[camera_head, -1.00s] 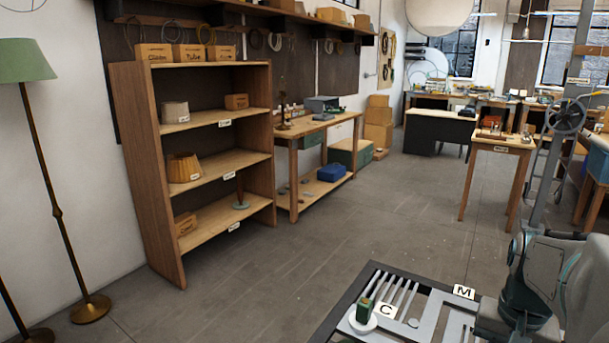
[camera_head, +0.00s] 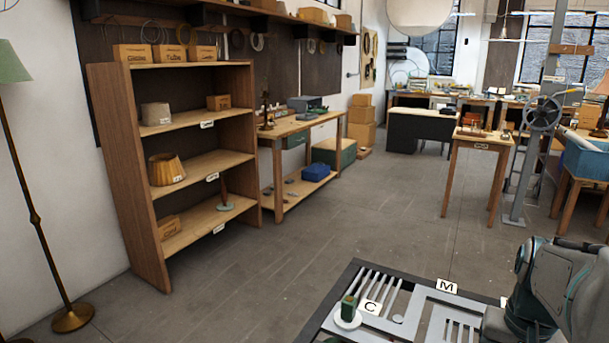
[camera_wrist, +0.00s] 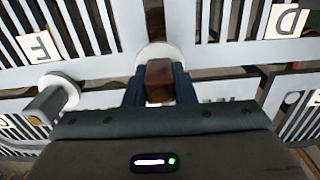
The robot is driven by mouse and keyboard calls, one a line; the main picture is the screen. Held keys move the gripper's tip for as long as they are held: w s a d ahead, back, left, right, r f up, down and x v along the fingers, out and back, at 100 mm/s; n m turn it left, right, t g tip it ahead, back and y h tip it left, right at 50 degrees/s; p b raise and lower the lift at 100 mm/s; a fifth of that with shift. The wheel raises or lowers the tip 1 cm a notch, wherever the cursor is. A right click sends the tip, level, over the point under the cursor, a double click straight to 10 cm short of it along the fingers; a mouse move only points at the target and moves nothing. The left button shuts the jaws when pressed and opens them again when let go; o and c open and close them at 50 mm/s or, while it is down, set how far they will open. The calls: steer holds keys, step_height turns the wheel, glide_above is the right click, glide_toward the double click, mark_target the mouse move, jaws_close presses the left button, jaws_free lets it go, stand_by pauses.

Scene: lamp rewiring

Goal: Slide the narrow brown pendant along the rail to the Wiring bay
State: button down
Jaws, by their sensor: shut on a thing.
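In the wrist view, the narrow brown pendant (camera_wrist: 159,78) shows as a brown block between the two dark blue fingers of my gripper (camera_wrist: 160,88), which is shut on it. A white disc (camera_wrist: 152,52) lies just beyond the block, against a pale slotted panel (camera_wrist: 108,72). The panel also shows in the head view at the lower right (camera_head: 420,312). My gripper and the brown pendant are not visible in the head view. No label reading Wiring bay can be made out.
A grey cylinder on a pale disc (camera_wrist: 52,97) stands left of my gripper. A wooden shelf (camera_head: 128,180) stands left; the floor between is clear.

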steer(key=s+a+p, duration=0.1)
steer(key=s+a, duration=0.5)
steer(key=s, duration=0.4)
steer(key=shift+a, duration=0.4)
steer(key=c, duration=1.1)
jaws_free()
steer(key=shift+f, duration=0.15)
